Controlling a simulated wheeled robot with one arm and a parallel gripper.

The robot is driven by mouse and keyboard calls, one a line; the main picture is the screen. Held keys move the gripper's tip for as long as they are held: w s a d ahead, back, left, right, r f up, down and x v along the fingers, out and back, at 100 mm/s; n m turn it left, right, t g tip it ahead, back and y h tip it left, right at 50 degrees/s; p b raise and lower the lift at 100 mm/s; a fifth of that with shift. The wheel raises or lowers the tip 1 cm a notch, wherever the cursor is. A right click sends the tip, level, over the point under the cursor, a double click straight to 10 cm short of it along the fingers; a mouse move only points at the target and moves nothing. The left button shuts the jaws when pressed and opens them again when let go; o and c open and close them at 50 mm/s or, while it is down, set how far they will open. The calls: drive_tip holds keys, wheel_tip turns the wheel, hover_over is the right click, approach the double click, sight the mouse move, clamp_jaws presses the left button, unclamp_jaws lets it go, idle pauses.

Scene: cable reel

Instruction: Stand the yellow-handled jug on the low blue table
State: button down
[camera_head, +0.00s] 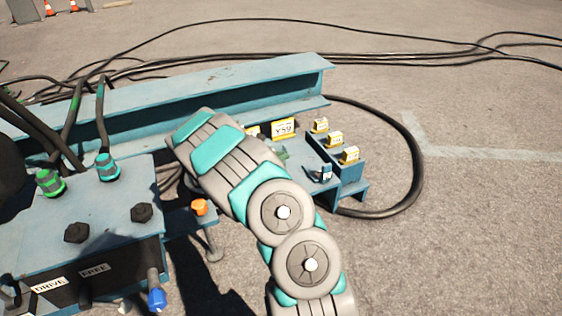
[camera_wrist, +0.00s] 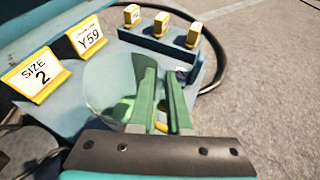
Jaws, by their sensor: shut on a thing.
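In the wrist view, my gripper (camera_wrist: 160,82) has two green fingers close together, shut on the jug's yellow handle (camera_wrist: 161,127), a bit of which shows between them. The clear, see-through jug (camera_wrist: 100,88) is beside the fingers on the left and looks upright. It appears over the low blue table (camera_wrist: 68,116); I cannot tell whether its base touches. In the head view, my arm hides the jug and most of my gripper; the low blue table (camera_head: 302,160) shows to the right of the arm.
Yellow signs reading "SIZE 2" (camera_wrist: 38,76) and "Y59" (camera_wrist: 86,40) stand at the table's back. Small yellow blocks (camera_wrist: 162,22) line its far right side. A small dark blue item (camera_head: 325,173) sits near the front edge. A black cable (camera_head: 415,150) loops around the right.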

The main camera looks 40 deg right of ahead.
drive_tip(key=shift+w+d+f, duration=0.15)
drive_tip(key=shift+f, duration=0.7)
drive_tip(key=shift+w+d+f, duration=0.1)
drive_tip(key=shift+d+f, duration=0.05)
drive_tip(key=shift+f, duration=0.7)
drive_tip(key=c, duration=0.8)
unclamp_jaws()
drive_tip(key=shift+c, duration=0.2)
drive_tip(key=shift+a, duration=0.15)
